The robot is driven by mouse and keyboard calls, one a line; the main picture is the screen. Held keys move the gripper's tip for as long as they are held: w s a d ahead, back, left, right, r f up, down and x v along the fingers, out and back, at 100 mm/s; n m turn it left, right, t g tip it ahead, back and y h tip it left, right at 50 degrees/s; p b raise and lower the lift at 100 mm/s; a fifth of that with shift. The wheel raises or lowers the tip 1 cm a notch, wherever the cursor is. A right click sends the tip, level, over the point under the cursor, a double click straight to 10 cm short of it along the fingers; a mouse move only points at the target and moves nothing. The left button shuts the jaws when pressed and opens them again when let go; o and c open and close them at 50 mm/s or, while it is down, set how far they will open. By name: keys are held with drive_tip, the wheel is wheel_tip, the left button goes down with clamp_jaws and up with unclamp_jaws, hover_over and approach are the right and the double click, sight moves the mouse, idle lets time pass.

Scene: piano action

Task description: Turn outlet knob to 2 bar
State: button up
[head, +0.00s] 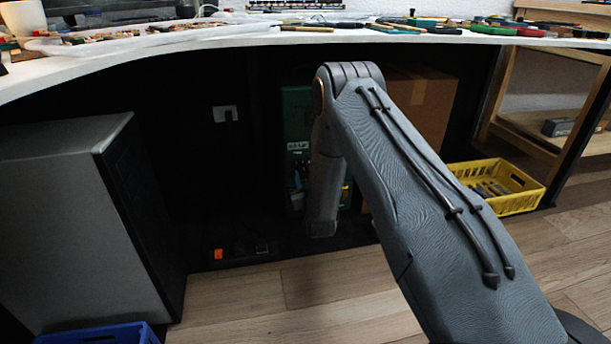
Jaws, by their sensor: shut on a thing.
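My arm reaches under the white worktop and its forearm hangs down in front of a dark green case or unit (297,110). The gripper at its end does not show; it is hidden beyond the forearm or in the dark. The green unit stands in shadow, with a small pale label and some small blue, white and yellow parts low on its front, partly covered by my arm. I cannot make out the outlet knob, a gauge or any pressure reading.
A grey cabinet (60,200) stands at left, a blue crate (100,334) at bottom left. A cardboard box (425,105) and yellow crate (512,203) are at right. The worktop edge (200,45) passes overhead. A small orange item (218,254) sits low. The wooden floor (290,295) is clear.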

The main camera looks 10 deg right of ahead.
drive_tip(key=n+p, duration=0.3)
drive_tip(key=n, duration=0.1)
drive_tip(key=shift+n+p, duration=1.3)
drive_tip(key=shift+n, duration=0.8)
drive_tip(key=shift+f, duration=0.1)
drive_tip(key=o, duration=1.1)
drive_tip(key=shift+s, duration=0.15)
drive_tip(key=s+p, duration=0.3)
drive_tip(key=s, duration=0.4)
drive_tip(key=shift+s+a+f+p, duration=0.1)
drive_tip(key=shift+s+p, duration=0.2)
drive_tip(key=shift+p, duration=0.05)
